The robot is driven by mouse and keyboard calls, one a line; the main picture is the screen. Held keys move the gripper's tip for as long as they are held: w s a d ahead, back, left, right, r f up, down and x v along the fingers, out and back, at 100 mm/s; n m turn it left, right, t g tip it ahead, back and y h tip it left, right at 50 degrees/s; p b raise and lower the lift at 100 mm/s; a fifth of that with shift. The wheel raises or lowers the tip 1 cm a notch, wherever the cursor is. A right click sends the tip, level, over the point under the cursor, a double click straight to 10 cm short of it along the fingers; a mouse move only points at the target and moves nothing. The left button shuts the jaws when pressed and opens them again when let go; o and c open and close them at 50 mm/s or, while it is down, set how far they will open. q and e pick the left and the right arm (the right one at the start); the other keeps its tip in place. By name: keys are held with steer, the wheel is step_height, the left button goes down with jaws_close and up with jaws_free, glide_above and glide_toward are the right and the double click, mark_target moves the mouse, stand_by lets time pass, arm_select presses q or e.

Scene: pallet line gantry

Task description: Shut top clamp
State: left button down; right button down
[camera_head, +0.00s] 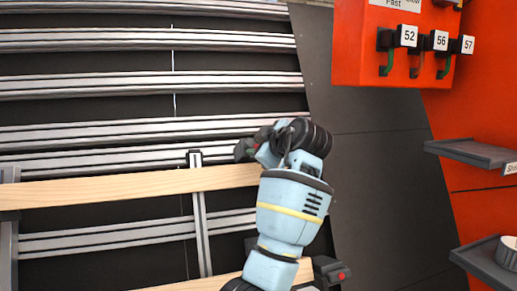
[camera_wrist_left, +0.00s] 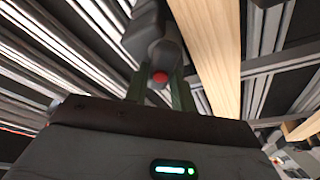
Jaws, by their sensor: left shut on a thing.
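The top clamp (camera_head: 243,150) is a dark clamp with a red end. It sits at the right end of the upper wooden board (camera_head: 120,187), mostly hidden behind my light blue left arm. In the left wrist view the clamp (camera_wrist_left: 150,38) shows as a dark grey body with a red tip, beside the pale board (camera_wrist_left: 212,50). My left gripper (camera_wrist_left: 160,92) has its two greenish fingers on either side of the clamp's red-tipped part, shut on it. In the head view the left gripper (camera_head: 264,140) is largely hidden by its own wrist. My right gripper is not in view.
A second dark clamp with a red end (camera_head: 333,273) is at the lower board (camera_head: 190,285). Metal rails (camera_head: 90,88) fill the left side. A red panel (camera_head: 350,50) with hooks numbered 52, 56 and 57 and grey shelves (camera_head: 475,152) stand right.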

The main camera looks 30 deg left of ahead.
arm_select(q)
steer(key=m+t, duration=0.1)
steer(key=m, duration=0.2)
steer(key=m+t, duration=0.1)
steer(key=m, duration=0.1)
steer(key=shift+m, duration=0.4)
steer(key=shift+m+t+h, duration=0.3)
steer(key=shift+m+t, duration=0.1)
steer(key=shift+m, duration=1)
steer(key=shift+m+t+h, duration=0.4)
steer(key=shift+m+t, duration=0.1)
steer(key=shift+m, duration=1.3)
steer(key=c, duration=1.3)
jaws_free()
steer(key=shift+d, duration=0.1)
steer(key=shift+s+d+r, duration=0.7)
steer(key=shift+s+d, duration=0.15)
steer(key=shift+d, duration=0.15)
steer(key=shift+s+d+r, duration=0.75)
steer(key=shift+s+d, duration=0.1)
steer(key=shift+d, duration=0.15)
steer(key=shift+s+d+r, duration=0.7)
steer(key=shift+s+d, duration=0.15)
steer(key=shift+d, duration=0.15)
